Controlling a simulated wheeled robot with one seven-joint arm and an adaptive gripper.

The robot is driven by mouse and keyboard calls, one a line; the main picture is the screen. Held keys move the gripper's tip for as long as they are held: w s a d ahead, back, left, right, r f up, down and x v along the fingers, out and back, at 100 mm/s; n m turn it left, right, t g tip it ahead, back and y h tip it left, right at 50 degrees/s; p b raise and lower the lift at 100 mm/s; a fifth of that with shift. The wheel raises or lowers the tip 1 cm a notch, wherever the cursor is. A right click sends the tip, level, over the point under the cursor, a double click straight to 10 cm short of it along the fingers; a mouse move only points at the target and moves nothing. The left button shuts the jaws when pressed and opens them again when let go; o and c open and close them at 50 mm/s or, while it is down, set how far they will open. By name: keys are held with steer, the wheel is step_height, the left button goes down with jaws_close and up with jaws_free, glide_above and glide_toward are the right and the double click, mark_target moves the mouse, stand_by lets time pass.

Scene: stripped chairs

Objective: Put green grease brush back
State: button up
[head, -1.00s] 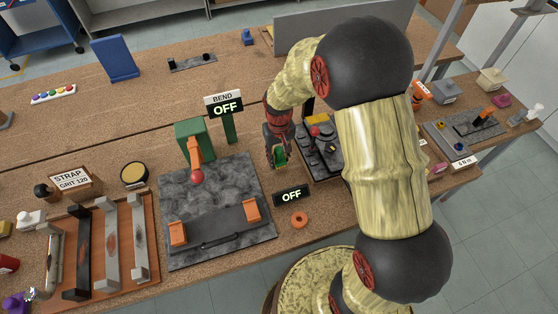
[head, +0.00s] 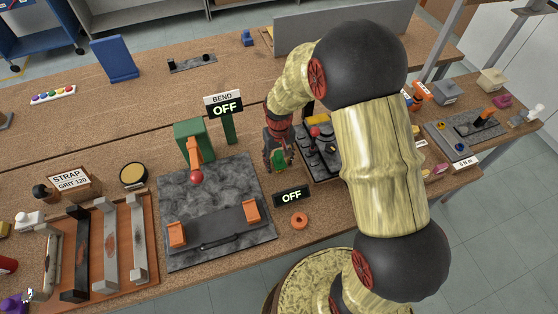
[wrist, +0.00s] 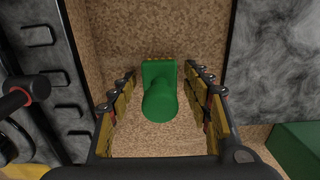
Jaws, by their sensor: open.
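The green grease brush (wrist: 160,100) shows in the wrist view as a rounded green handle with a squarer green block behind it, over the brown tabletop. My gripper (wrist: 160,108) is open, with its yellow-padded fingers on either side of the brush and a visible gap on each side. In the head view, my gripper (head: 277,160) points down between the grey bend plate and the dark control block, and the green brush (head: 279,158) shows at its fingers. I cannot see any holder for the brush clearly.
The grey bend plate (head: 215,190) lies to the left, with a green post behind it. The dark control block (head: 322,160) with a red knob stands close on the right. An OFF display (head: 291,196) and an orange ring (head: 299,220) are in front.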

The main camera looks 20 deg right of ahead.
step_height(320, 180, up, 12)
steer(key=p, duration=0.2)
steer(key=shift+p, duration=0.35)
steer(key=s+r+t, duration=0.1)
steer(key=s+r, duration=0.2)
steer(key=r, duration=0.6)
steer(key=s+r+t, duration=0.2)
steer(key=s+r, duration=0.4)
steer(key=s, duration=0.3)
steer(key=s+r+t, duration=0.2)
steer(key=s+r, duration=0.4)
steer(key=s, duration=0.4)
steer(key=shift+r+t, duration=0.3)
steer(key=shift+f+b, duration=0.85)
steer(key=shift+b, duration=0.05)
